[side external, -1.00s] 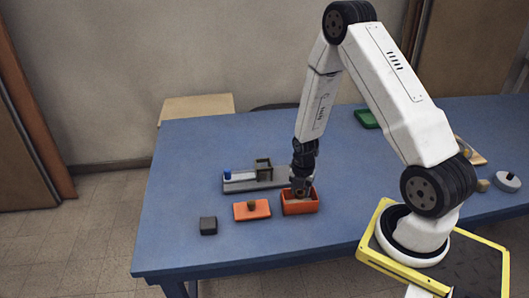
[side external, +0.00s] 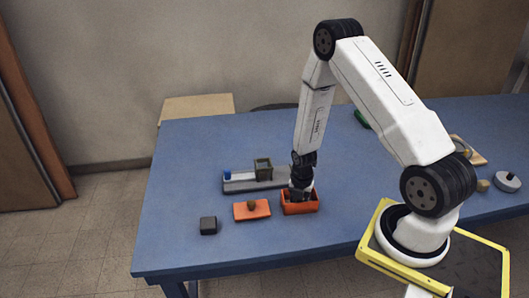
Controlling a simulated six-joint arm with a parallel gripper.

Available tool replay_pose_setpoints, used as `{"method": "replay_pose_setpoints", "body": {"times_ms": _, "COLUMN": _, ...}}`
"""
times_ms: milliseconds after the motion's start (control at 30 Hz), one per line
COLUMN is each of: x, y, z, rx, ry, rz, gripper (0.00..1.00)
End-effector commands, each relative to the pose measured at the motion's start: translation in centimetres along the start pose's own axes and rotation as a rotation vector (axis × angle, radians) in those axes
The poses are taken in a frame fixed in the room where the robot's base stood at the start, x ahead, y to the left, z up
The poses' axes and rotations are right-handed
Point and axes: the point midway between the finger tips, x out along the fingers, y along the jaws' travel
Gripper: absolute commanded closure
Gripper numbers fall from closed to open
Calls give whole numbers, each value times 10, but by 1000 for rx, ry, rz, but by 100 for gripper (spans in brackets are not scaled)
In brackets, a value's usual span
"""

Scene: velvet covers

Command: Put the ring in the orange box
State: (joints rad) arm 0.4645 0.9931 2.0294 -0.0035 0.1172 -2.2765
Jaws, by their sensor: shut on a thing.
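The orange box (side external: 301,208) stands open at the front middle of the blue table. My gripper (side external: 299,195) points down into its opening, with the fingertips partly hidden by the box's near wall. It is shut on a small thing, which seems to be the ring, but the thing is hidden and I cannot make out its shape. An orange lid (side external: 243,212) with a brown knob lies flat on the table, just left of the box.
A dark grey block (side external: 208,225) lies left of the lid. Behind is a long grey tray (side external: 240,186) with a blue piece and an olive open box (side external: 263,168). A green thing (side external: 361,119), a wooden board (side external: 479,157) and a grey disc (side external: 507,181) are further right.

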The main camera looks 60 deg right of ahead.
Motion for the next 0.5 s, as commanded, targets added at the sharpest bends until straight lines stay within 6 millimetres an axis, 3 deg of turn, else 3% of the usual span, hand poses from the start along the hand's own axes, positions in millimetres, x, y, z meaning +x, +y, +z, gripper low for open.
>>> {"method": "replay_pose_setpoints", "body": {"times_ms": 300, "x": 3, "y": 0, "z": 0, "rx": 0, "ry": 1, "rz": -1, "gripper": 100}}
{"method": "replay_pose_setpoints", "body": {"times_ms": 333, "x": 3, "y": 0, "z": 0, "rx": 0, "ry": 0, "rz": 0, "gripper": 46}}
{"method": "replay_pose_setpoints", "body": {"times_ms": 367, "x": 3, "y": 0, "z": 0, "rx": 0, "ry": 0, "rz": 0, "gripper": 38}}
{"method": "replay_pose_setpoints", "body": {"times_ms": 500, "x": 3, "y": 0, "z": 0, "rx": 0, "ry": 0, "rz": 0, "gripper": 38}}
